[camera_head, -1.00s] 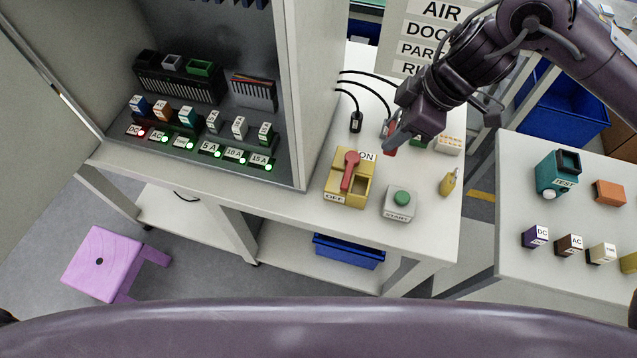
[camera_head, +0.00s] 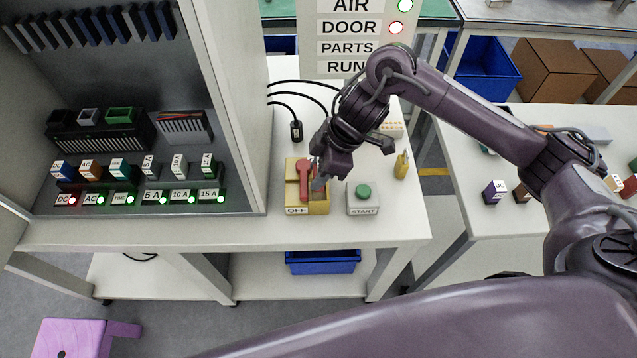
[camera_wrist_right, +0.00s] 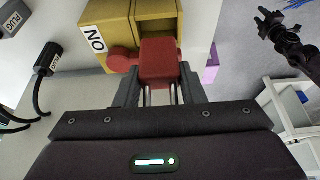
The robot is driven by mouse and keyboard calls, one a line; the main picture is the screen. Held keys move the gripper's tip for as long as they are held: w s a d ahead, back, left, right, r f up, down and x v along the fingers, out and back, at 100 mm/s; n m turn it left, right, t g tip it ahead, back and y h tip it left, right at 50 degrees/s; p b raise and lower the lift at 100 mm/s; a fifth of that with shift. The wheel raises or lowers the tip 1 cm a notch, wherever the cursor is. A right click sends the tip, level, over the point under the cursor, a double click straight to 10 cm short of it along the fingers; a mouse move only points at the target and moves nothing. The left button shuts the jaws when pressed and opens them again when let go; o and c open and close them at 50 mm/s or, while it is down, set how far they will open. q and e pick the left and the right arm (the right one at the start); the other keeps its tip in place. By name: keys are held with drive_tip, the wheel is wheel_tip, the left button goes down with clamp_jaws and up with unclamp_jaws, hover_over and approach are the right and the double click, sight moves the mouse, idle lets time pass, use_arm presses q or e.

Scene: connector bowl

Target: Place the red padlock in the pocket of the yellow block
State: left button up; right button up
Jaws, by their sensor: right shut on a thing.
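The yellow block (camera_head: 321,205) stands on the white bench. It has an open pocket and a red lever (camera_head: 304,182), with OFF on its front; the right wrist view shows its ON label. My right gripper (camera_wrist_right: 160,88) is shut on the red padlock (camera_wrist_right: 159,62) and holds it at the pocket's edge, beside the lever's round red end. In the head view my right gripper (camera_head: 320,178) is over the block's right part and the padlock is mostly hidden. I cannot tell how deep it sits. A dark gripper, seemingly my left (camera_wrist_right: 275,22), shows small in the wrist view.
A grey START box with a green button (camera_head: 363,198) stands just right of the block. A yellow padlock-like item (camera_head: 402,166) is farther right. A black plug with cables (camera_head: 296,130) lies behind. The cabinet's side wall (camera_head: 238,120) rises at the left.

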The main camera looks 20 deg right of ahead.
wheel_tip(320, 180, down, 4)
drive_tip(key=shift+f, duration=0.4)
drive_tip(key=o, duration=1)
drive_tip(key=shift+w+d+r, duration=0.1)
drive_tip(key=shift+r, duration=0.3)
use_arm(q)
drive_tip(key=shift+s+d+r+p, duration=0.1)
drive_tip(key=shift+d+r+p, duration=0.2)
drive_tip(key=shift+r+p, duration=0.25)
use_arm(e)
drive_tip(key=v, duration=1.1)
drive_tip(key=shift+d+r, duration=0.15)
drive_tip(key=shift+r, duration=0.05)
drive_tip(key=shift+s, duration=0.25)
